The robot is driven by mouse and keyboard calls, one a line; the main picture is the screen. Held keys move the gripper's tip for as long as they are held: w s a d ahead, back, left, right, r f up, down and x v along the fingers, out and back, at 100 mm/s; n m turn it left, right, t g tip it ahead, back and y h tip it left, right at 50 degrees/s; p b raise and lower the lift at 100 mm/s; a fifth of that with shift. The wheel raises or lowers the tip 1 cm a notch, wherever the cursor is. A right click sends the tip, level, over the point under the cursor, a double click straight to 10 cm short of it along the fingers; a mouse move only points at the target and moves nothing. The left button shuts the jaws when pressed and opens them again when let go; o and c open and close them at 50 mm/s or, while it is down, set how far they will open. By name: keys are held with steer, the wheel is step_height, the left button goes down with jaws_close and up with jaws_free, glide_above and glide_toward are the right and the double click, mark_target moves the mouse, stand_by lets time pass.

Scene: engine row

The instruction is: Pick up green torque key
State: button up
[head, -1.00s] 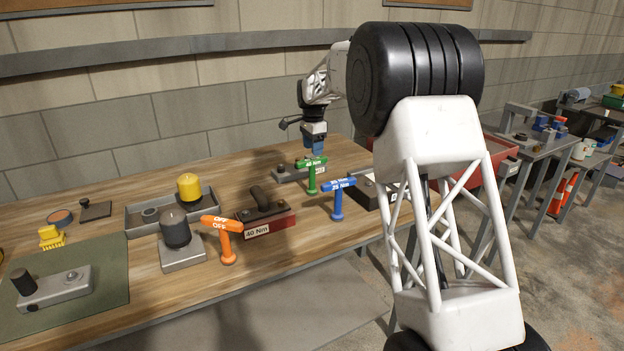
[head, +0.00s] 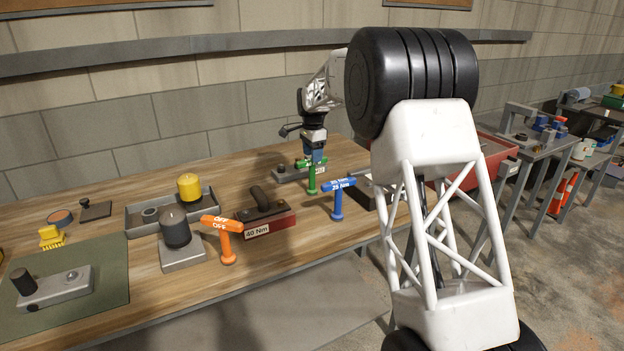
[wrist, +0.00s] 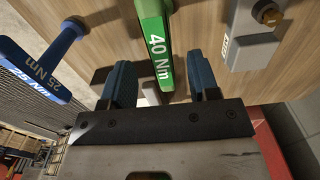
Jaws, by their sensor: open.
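The green torque key (head: 312,180) stands upright on the wooden bench, a T-shape with "40 Nm" in white on its crossbar. In the wrist view its crossbar (wrist: 156,45) points down between the two blue fingers of my gripper (wrist: 163,82). My gripper (head: 314,157) is open and sits right at the key's top in the head view, hiding part of the crossbar. The fingers stand apart on either side of the key, with a visible gap on each side.
A blue torque key (head: 338,198) marked 25 Nm stands close by, also in the wrist view (wrist: 42,68). A grey block (wrist: 250,35) lies on the other side. A red-based 40 Nm block (head: 266,218) and an orange key (head: 226,240) stand to the left.

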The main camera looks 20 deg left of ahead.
mark_target(312, 164)
steer(key=shift+f, duration=0.15)
steer(key=shift+a+f, duration=0.1)
steer(key=shift+f, duration=2.4)
steer(key=shift+r, duration=0.1)
jaws_close()
